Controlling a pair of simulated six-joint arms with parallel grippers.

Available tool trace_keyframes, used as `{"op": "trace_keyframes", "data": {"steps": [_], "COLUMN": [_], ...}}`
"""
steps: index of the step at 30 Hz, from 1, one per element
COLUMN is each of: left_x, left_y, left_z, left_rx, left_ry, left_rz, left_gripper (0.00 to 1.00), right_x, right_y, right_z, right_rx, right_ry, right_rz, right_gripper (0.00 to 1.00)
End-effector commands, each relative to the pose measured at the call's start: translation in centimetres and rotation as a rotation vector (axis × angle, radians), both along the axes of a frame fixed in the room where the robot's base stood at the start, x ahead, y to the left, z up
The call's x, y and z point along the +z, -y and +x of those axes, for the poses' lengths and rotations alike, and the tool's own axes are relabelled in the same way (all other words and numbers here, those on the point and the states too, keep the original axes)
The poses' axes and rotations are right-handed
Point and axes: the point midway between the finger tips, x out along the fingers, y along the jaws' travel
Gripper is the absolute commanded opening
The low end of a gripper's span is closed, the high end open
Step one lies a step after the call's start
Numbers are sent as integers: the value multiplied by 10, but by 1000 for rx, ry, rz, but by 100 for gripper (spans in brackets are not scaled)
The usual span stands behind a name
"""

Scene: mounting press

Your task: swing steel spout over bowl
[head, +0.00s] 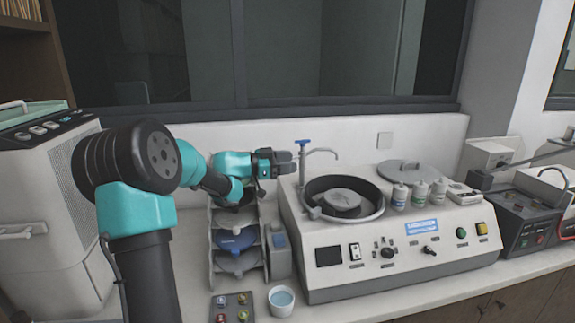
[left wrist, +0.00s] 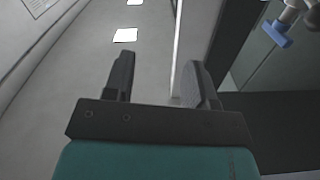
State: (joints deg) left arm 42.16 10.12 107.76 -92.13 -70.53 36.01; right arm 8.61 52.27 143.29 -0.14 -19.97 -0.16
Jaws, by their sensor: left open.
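The steel spout (head: 322,151) rises at the back left of the press, with a blue tap handle (head: 304,142) on top. Its arm points right and its tip bends down near the bowl's back rim; I cannot tell whether it hangs over the bowl. The dark round bowl (head: 371,210) is set in the press top, with a grey disc inside. My left gripper (head: 287,162) is open and empty, just left of the spout and apart from it. In the left wrist view the open fingers (left wrist: 160,82) show, with the blue handle (left wrist: 277,33) at upper right. My right gripper is not in view.
Several white bottles (head: 400,196) and a round lid (head: 406,172) stand right of the bowl. A rack of discs (head: 237,240) stands below my left forearm. A white cup (head: 281,300) is at the front. A wall and window are close behind.

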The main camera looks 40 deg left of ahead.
Motion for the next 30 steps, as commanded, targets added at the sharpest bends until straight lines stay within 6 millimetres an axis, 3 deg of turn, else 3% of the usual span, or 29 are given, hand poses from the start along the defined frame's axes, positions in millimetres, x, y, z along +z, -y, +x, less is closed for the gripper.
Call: {"op": "trace_keyframes", "data": {"steps": [6, 15, 22, 30], "left_x": [2, 2, 5, 20], "left_y": [13, 13, 8, -21], "left_z": [-12, -13, -3, 37], "left_rx": [0, 0, 49, 301], "left_ry": [0, 0, -5, -55], "left_rz": [0, 0, 32, 168], "left_gripper": [51, 50, 28, 2], "right_x": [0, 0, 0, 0], "right_y": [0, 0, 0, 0], "right_z": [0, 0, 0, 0], "right_rx": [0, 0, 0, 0], "right_ry": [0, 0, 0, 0], "right_rz": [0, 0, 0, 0], "right_gripper": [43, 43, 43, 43]}}
